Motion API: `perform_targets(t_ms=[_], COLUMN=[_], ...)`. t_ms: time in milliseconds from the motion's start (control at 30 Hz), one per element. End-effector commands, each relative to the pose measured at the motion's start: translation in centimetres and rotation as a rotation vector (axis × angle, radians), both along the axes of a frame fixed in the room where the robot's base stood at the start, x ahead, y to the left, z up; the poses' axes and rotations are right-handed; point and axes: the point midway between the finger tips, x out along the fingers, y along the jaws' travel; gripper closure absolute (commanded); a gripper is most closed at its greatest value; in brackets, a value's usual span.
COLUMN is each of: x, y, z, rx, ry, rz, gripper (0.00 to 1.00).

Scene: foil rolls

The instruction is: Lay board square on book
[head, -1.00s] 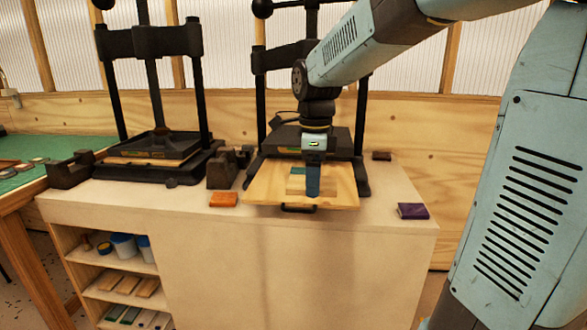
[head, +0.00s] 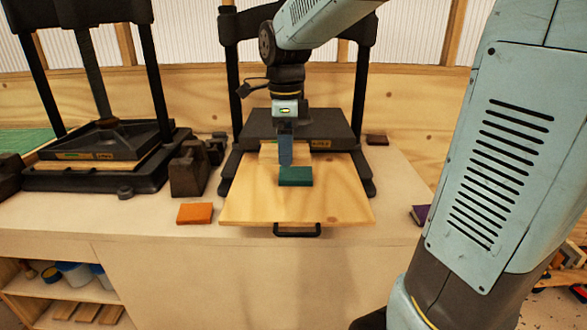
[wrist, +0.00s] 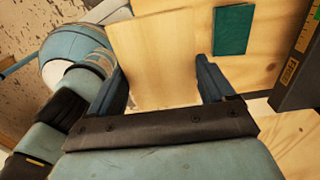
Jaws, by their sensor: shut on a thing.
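My gripper (head: 286,160) is shut on a pale wooden board (head: 268,152), seen from the side and partly hidden by a finger in the head view. In the wrist view the board (wrist: 155,50) spans between the two fingers (wrist: 163,70) and reaches past their tips. The teal book (head: 296,176) lies flat on the wooden plank in front of the right press. My gripper and the board are behind the book, towards the press. In the wrist view the book (wrist: 232,30) is beside the right finger, apart from the board and uncovered.
The wooden plank (head: 250,205) has a dark handle (head: 297,230) at its front edge. The right press's dark block (head: 340,128) and posts stand close behind and beside my gripper. An orange block (head: 195,213) lies left, a purple one (head: 420,214) right.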

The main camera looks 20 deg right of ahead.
Motion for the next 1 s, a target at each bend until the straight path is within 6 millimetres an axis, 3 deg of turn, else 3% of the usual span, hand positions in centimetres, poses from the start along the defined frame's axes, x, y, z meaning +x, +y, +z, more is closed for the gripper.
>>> perform_targets(t_ms=[167, 600, 800, 1000], x=[1.0, 8.4, 10.5, 11.6], y=[-0.5, -5.4, -6.7, -7.2], z=[-0.6, -4.4, -7.5, -8.9], rx=[0.001, -0.001, 0.0, 0.0], ry=[0.002, 0.003, 0.003, 0.0], rz=[-0.002, -0.02, -0.02, -0.02], gripper=[0.49, 0.49, 0.49, 0.49])
